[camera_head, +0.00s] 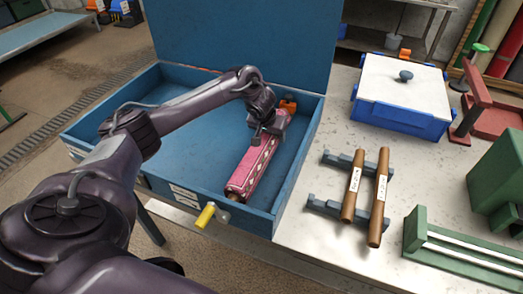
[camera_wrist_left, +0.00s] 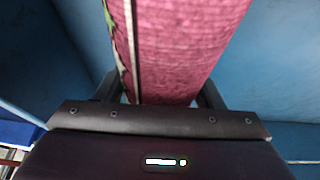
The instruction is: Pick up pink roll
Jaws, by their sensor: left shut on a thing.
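The pink roll (camera_head: 249,167) has a dark, white-patterned strip along it and lies lengthwise inside the open blue box (camera_head: 309,130). My left gripper (camera_head: 267,135) reaches over the box's left side and is shut on the roll near its far end. In the left wrist view the roll (camera_wrist_left: 185,45) runs between the two fingers of the left gripper (camera_wrist_left: 165,90), with blue box surfaces on both sides. I cannot tell whether the roll is lifted off the box floor. My right gripper is in neither view.
The box's raised lid (camera_head: 245,40) stands behind. A yellow handle (camera_head: 205,215) is at its front. On the table to the right are two brown rollers (camera_head: 378,195) on a rack, a blue container with a white lid (camera_head: 403,85) and green parts (camera_head: 465,250).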

